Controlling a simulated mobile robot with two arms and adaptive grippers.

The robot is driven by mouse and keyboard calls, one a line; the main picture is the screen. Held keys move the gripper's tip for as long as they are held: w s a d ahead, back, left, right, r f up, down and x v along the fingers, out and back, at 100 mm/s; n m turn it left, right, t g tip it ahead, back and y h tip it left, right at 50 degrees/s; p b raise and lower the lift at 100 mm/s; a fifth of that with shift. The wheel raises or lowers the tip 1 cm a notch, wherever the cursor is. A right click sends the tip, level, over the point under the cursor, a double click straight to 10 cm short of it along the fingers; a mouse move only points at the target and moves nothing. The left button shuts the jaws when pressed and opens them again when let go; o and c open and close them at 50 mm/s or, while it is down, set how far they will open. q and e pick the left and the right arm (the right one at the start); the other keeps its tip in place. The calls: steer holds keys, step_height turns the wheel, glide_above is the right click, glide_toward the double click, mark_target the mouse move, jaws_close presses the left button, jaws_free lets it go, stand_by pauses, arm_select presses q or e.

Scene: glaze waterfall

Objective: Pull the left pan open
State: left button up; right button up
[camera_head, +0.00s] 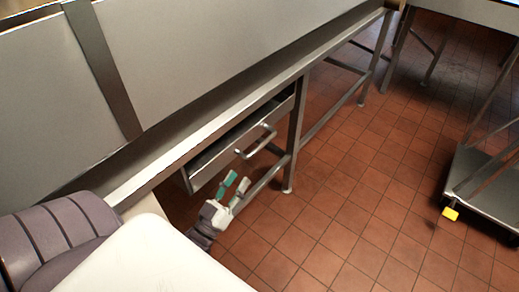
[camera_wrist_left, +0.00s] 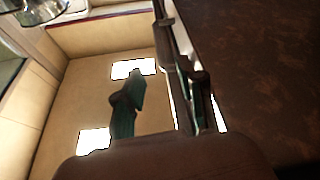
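The left pan (camera_head: 217,164) is a grey metal drawer hung under the long metal bench. A dark gap runs above its front face. Its bar handle (camera_head: 262,141) sticks out from the front. My left gripper (camera_head: 237,184) is below and a little left of the handle, apart from it. Its two fingers with teal pads point up towards the pan and stand apart with nothing seen between them. The fingers also show spread in the left wrist view (camera_wrist_left: 163,85). I cannot clearly make out the handle there. My right gripper is not in view.
The bench leg (camera_head: 294,135) stands just right of the pan, and a low rail (camera_head: 265,180) runs behind my gripper. A metal cart (camera_head: 485,190) with a yellow corner piece (camera_head: 450,214) stands at the right. The red tiled floor (camera_head: 350,220) between is clear.

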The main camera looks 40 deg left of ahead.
mark_target(256, 152)
arm_select(q)
steer(key=x, duration=1.2)
steer(key=shift+b, duration=0.3)
jaws_close()
